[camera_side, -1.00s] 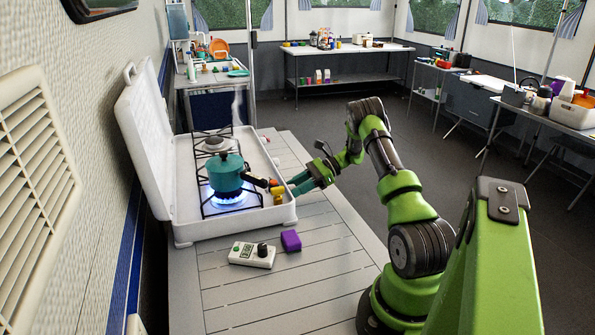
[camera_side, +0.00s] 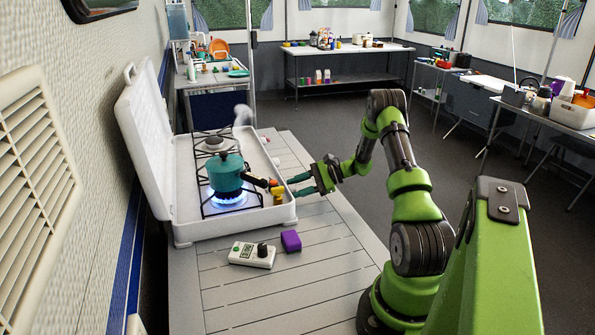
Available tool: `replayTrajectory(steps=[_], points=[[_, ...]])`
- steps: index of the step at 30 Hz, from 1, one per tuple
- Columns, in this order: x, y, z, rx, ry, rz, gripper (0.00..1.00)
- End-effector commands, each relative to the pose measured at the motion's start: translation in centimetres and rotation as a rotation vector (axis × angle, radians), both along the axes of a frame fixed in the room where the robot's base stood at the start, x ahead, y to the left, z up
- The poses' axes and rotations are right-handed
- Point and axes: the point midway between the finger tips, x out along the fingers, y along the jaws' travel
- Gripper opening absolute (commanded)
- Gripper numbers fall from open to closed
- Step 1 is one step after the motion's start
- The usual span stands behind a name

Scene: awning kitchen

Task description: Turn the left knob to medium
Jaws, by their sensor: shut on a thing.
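The white camp stove (camera_side: 185,235) has its lid open at left and a blue flame (camera_side: 229,197) on the near burner. A teal pot (camera_side: 226,175) stands over this flame, its dark, orange-ended handle pointing right. A yellow-orange knob (camera_side: 278,194) is at the stove's right edge, by the near burner; I take it as the left knob. My gripper (camera_side: 290,186), with teal fingers, reaches in from the right and is shut on this knob at its right side. The contact is small and partly unclear. The knob's marking cannot be read.
A white box with a dial (camera_side: 252,255) and a purple block (camera_side: 291,241) lie on the slatted table (camera_side: 330,255) in front of the stove. The pot handle is close to the fingers. The table is clear to the right.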

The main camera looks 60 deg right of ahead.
Motion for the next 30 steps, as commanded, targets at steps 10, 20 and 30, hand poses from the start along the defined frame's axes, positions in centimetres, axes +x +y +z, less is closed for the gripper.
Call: replayTrajectory(steps=[10,20,30], points=[[0.1,0.8,-0.6,-0.007,0.001,0.018,0.07],[0.1,0.6,-0.5,-0.007,-0.001,0.015,0.59],[-0.9,-0.4,0.1,-0.01,-0.004,0.005,0.59]])
